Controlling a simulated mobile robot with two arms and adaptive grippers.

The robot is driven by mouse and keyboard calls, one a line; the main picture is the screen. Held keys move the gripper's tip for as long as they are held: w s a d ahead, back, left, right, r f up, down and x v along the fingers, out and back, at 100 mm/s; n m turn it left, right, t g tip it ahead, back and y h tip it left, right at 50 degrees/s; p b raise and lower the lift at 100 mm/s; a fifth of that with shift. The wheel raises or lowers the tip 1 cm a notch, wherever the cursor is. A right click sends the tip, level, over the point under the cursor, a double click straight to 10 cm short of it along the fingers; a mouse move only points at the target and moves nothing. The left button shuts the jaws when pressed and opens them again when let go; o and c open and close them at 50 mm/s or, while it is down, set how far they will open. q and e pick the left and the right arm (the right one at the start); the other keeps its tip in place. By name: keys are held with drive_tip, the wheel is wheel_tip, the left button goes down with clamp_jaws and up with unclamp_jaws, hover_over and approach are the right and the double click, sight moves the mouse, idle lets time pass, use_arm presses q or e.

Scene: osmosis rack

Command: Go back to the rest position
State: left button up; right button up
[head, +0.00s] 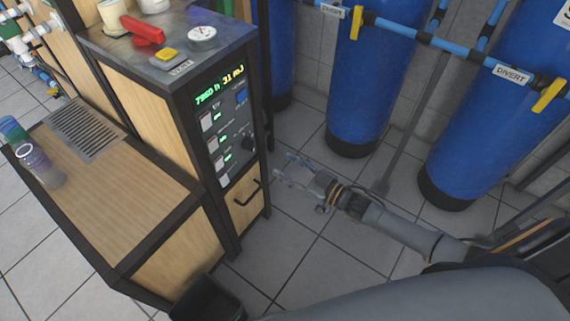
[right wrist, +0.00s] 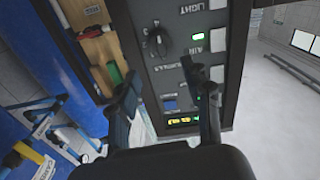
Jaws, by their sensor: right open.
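My right gripper (head: 284,168) is in the middle of the head view, its arm coming in from the lower right. Its fingers point left toward the control panel (head: 228,130) of the rack cabinet. It is open and empty, and it looks apart from the panel. In the right wrist view, the two dark fingers of the right gripper (right wrist: 166,88) stand spread in front of the panel (right wrist: 184,75), with nothing between them. My left gripper is not in view.
The wooden cabinet bench (head: 130,185) with a drain grate (head: 85,128) and bottles (head: 38,165) fills the left. A red-handled valve (head: 143,31) sits on the cabinet top. Blue tanks (head: 370,80) and pipes stand behind the arm. A dark bin (head: 207,300) is below. Tiled floor (head: 330,265) is open.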

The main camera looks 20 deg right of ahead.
idle(0.3)
drive_tip(key=s+f+m+g+h, duration=0.2)
drive_tip(key=s+f+g+h, duration=0.2)
drive_tip(key=s+f, duration=0.6)
drive_tip(key=s+f+m+g+h, duration=0.4)
drive_tip(key=s+f, duration=0.3)
drive_tip(key=f, duration=0.5)
use_arm(q)
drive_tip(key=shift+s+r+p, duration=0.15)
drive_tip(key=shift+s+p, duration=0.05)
drive_tip(key=shift+p, duration=0.25)
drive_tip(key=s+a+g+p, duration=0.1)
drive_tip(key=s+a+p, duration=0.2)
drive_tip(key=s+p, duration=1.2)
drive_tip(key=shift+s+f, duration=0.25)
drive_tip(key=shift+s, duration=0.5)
use_arm(e)
drive_tip(key=s+d+f+g, duration=0.1)
drive_tip(key=s+g, duration=0.1)
drive_tip(key=s, duration=0.7)
drive_tip(key=s+d+f+g+h, duration=0.1)
drive_tip(key=s+g, duration=0.1)
drive_tip(key=s, duration=0.7)
drive_tip(key=s+d+f+g, duration=0.1)
drive_tip(key=s+d+g, duration=0.1)
drive_tip(key=s, duration=0.8)
drive_tip(key=shift+n+h, duration=0.4)
drive_tip(key=shift+f, duration=0.1)
